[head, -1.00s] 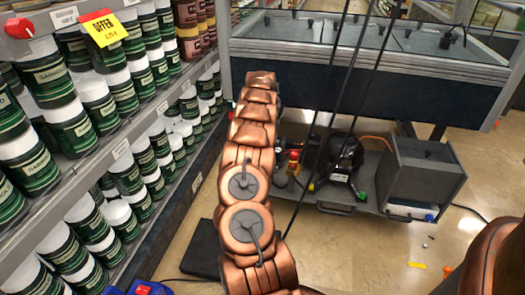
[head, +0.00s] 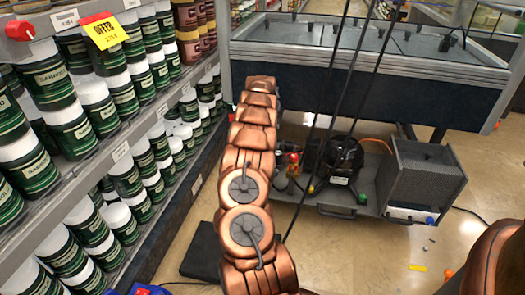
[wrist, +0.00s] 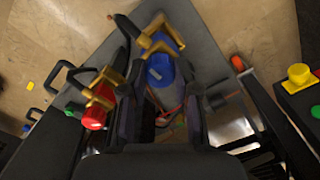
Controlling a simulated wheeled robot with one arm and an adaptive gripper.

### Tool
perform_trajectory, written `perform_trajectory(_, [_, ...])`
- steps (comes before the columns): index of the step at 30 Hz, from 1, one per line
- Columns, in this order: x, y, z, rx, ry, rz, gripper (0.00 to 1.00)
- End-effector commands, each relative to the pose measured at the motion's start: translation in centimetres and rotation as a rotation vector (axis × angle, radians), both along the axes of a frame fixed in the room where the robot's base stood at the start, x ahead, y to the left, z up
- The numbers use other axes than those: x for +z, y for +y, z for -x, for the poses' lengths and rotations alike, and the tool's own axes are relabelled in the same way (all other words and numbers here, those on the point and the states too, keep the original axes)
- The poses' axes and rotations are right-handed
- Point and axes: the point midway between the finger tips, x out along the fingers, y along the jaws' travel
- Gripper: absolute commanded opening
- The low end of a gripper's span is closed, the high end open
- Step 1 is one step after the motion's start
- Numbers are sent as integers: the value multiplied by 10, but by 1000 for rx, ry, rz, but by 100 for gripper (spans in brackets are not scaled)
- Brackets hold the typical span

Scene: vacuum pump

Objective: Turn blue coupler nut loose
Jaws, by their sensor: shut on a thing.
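The blue coupler nut (wrist: 162,72) shows in the wrist view as a blue cylinder between the two dark fingers of my gripper (wrist: 158,92). My gripper is shut on it, one finger on either side. A yellow-gold clip-shaped piece (wrist: 160,38) lies across the blue part's upper end. A red cylindrical coupler (wrist: 95,112) with a similar yellow-gold piece is to the left, outside the fingers. In the head view my copper arm hides the gripper and the nut.
A dark pump (head: 338,160) and a grey box (head: 425,172) sit on the low grey platform under the large bin (head: 370,65). Shelves of green cans (head: 75,130) stand close on the left. Hanging black cables cross the head view.

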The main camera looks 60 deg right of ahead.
Motion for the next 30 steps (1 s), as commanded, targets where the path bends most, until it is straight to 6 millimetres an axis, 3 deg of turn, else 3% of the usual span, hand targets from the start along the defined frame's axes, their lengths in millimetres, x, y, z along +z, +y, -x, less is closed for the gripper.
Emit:
perform_trajectory(21, [0, 1, 0, 83, 1, -1, 0])
perform_trajectory(22, [0, 1, 0, 83, 1, -1, 34])
perform_trajectory(28, [0, 0, 0, 83, 1, -1, 55])
perform_trajectory(30, [0, 0, 0, 82, 1, 0, 56])
